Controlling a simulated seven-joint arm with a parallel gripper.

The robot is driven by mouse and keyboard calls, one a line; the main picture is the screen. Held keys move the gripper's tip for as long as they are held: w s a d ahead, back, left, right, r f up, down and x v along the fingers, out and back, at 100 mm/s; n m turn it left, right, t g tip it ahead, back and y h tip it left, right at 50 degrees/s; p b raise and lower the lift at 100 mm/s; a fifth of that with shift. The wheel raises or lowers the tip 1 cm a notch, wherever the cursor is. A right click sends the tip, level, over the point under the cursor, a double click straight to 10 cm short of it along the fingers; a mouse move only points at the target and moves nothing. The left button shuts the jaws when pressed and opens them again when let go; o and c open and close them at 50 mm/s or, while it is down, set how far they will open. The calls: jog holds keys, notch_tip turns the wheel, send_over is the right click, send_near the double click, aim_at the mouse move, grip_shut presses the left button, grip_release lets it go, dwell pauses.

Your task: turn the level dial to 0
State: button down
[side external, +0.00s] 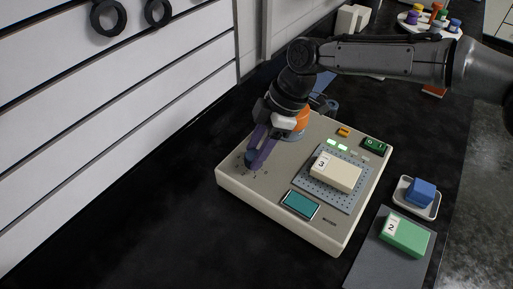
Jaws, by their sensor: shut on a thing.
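The level dial (250,158) is a small dark knob on the left part of the beige device (280,221). Small marks surround it on the panel, too small to read. My gripper (254,160) has purple fingers and points down at the dial. It is shut on the dial, which the fingers partly hide. The dial's present setting cannot be read.
A cream block marked 3 (338,174) sits on the device's perforated plate (313,187). A teal screen (300,204) is at the front. A green block marked 2 (404,238) lies on a grey mat (378,270). A blue block (422,191) is in a white dish (433,213).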

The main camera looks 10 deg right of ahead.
jog(key=shift+c, duration=1.8)
grip_release()
jog(key=shift+r, duration=0.1)
jog(key=v, duration=1.3)
jog(key=shift+d+r, duration=0.2)
jog(key=shift+r, duration=0.1)
jog(key=shift+w, duration=0.1)
